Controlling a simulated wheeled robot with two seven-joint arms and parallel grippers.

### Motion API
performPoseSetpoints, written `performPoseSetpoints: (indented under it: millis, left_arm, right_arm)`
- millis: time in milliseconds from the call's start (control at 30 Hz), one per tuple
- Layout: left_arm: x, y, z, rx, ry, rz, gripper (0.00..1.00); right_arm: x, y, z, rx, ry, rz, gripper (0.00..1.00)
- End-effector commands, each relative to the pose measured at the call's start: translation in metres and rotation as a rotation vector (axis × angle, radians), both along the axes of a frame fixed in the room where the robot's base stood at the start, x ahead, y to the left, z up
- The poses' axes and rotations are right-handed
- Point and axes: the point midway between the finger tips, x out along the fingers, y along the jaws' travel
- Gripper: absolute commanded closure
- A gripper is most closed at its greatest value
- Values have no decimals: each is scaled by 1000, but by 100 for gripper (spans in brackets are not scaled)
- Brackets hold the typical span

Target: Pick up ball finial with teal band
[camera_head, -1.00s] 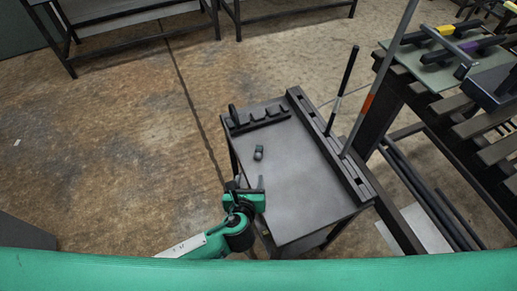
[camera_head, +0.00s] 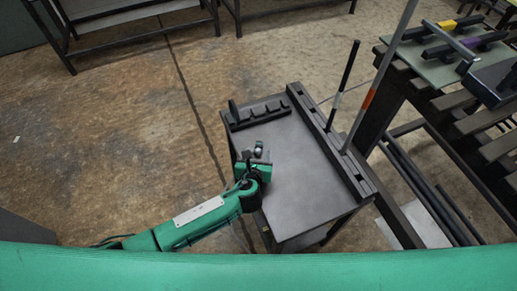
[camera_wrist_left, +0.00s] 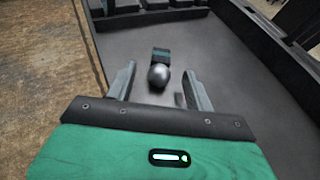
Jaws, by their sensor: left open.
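The ball finial with teal band (camera_wrist_left: 158,75) lies on the dark table top (camera_wrist_left: 215,60); its silver ball faces my gripper and the teal band is on the far side. In the head view the finial (camera_head: 258,147) shows small, just beyond my left gripper (camera_head: 256,156). In the left wrist view the left gripper (camera_wrist_left: 158,90) is open, with one finger on each side of the finial's near end and gaps on both sides. Nothing is held. My right gripper is in no view.
A dark rack with several notches (camera_head: 258,114) stands at the table's far edge. A long slotted rail (camera_head: 330,145) runs along the right edge, with a black rod (camera_head: 343,85) and a grey rod with an orange band (camera_head: 385,75) standing upright. The table's middle is clear.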

Motion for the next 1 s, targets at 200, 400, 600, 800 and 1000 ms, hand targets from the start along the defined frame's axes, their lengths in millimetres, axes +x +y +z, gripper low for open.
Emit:
performPoseSetpoints:
  millis: [200,400,600,800,1000]
  left_arm:
    - [21,-3,-9,1,0,0,47]
    - [22,-3,-10,0,1,0,47]
    - [22,-3,-10,1,1,1,74]
    - [22,-3,-9,0,0,0,100]
    - [22,-3,-8,0,0,0,100]
  right_arm:
    - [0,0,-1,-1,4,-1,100]
    - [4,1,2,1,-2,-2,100]
    - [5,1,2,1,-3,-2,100]
    - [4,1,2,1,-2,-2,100]
    - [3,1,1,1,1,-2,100]
